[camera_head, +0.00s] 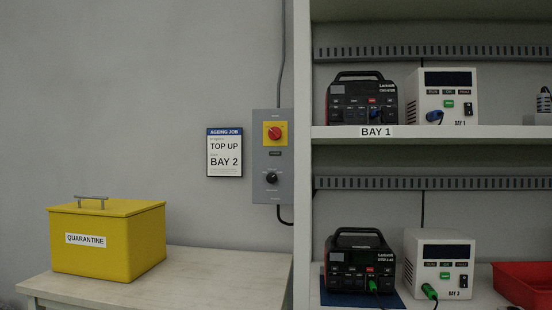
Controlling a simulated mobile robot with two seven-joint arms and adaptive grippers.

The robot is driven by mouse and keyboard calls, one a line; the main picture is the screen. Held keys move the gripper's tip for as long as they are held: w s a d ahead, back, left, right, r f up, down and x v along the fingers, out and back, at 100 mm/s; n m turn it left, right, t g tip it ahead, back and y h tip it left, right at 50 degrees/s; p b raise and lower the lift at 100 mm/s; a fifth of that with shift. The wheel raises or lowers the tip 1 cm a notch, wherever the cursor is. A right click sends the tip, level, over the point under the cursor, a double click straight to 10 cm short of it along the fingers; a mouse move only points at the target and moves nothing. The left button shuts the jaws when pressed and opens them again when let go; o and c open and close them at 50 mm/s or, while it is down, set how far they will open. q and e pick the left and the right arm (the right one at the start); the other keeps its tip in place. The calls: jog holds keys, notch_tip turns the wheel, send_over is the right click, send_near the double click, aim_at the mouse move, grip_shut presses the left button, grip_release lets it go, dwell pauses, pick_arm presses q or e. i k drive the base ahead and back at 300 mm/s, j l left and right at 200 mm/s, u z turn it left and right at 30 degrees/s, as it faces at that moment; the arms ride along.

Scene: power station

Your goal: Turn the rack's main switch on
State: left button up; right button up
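The rack's main switch (274,133) is a red rotary knob on a yellow plate. It sits at the top of a grey control box (287,165) on the wall, against the left side of the rack (301,230). Its exact turn position is too small to read. Lower on the same box is a smaller black knob (271,178) with tiny markings. A cable runs up from the box and another leaves its underside. Neither of my grippers is in view, and nothing touches the switch.
A yellow lidded QUARANTINE box (140,255) stands on a pale table (215,275) below left. A sign (225,153) reads "TOP UP BAY 2". Rack shelves hold black units (362,98) and white units (438,265). A red bin (525,285) is lower right. Space before the switch is clear.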

aim_at(274, 133)
jog(key=i+l, duration=0.2)
jog(key=i, duration=0.25)
jog(key=i+l+z, duration=0.15)
jog(key=i, duration=0.3)
